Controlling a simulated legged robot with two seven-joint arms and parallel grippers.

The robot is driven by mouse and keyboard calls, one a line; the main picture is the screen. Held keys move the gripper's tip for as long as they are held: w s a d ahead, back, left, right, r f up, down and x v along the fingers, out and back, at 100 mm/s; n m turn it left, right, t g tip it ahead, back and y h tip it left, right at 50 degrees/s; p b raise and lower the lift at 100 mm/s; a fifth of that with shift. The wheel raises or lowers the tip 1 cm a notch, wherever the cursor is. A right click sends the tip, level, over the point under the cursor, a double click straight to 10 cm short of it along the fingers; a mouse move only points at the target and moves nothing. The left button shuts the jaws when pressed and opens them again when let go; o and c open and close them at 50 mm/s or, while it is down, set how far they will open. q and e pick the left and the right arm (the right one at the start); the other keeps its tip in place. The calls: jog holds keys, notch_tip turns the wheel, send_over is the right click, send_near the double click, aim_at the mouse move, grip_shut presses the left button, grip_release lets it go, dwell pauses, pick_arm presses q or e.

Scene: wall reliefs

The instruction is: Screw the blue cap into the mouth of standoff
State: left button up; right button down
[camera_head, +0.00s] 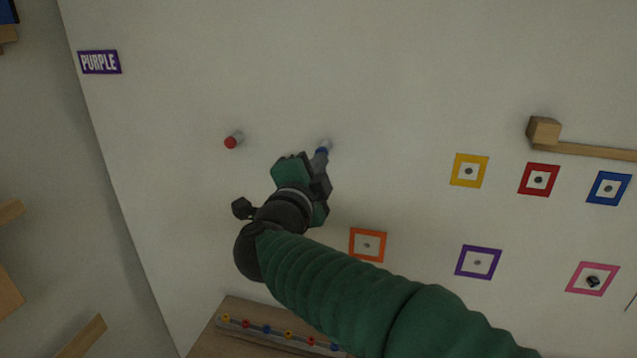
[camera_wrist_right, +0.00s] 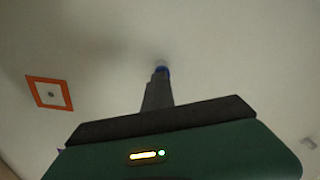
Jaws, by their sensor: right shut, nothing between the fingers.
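A pale standoff (camera_head: 327,143) sticks out from the wall near the middle of the head view. The blue cap (camera_head: 322,151) is at its front end, and in the wrist view the cap (camera_wrist_right: 162,71) lies just beyond my fingertips. I cannot tell how deep the cap sits in the mouth. My right gripper (camera_head: 320,162) is shut with its fingertips right at the cap, partly covering it, with nothing held between them. My left gripper is not in view.
Another standoff with a red cap (camera_head: 231,142) is to the left. A purple label (camera_head: 99,62) is at upper left. Coloured square frames, such as the orange one (camera_head: 367,245), line the wall at right. A wooden tray (camera_head: 225,328) with several coloured caps is below. A wooden bar (camera_head: 590,151) projects at right.

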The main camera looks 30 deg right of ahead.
jog(key=m+b, duration=0.5)
jog(key=shift+w+f, duration=0.15)
jog(key=c, duration=2)
grip_release()
